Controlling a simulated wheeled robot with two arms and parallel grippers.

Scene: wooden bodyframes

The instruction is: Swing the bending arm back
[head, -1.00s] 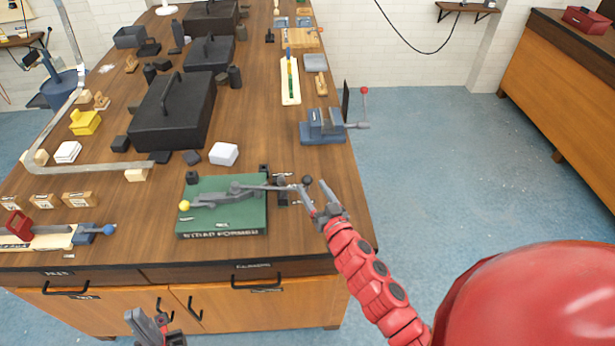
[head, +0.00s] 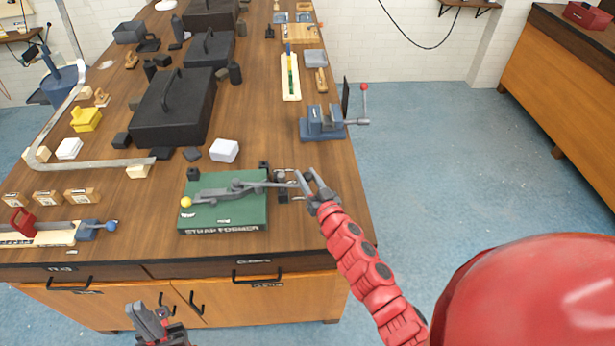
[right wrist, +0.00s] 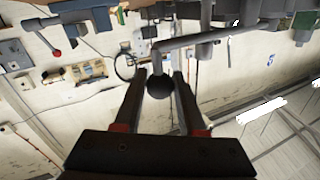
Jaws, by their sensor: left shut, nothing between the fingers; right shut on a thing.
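The strap former has a green base (head: 245,213) near the front edge of the bench. Its grey bending arm (head: 262,184) reaches right past the base. A yellow ball (head: 186,202) sits at the left end of the former. My right gripper (head: 312,177) is at the right end of the arm. In the right wrist view a dark round knob (right wrist: 160,86) on a grey bar (right wrist: 195,39) sits between its fingers, which are shut on it. The knob is hard to make out in the head view. My left gripper (head: 148,315) is shut and empty, below the bench's front edge.
A blue vise (head: 322,124) stands behind on the bench's right side. A white block (head: 224,151) and small black blocks lie behind the former. A blue-knobbed tool (head: 88,231) is at the left. The floor right of the bench is clear.

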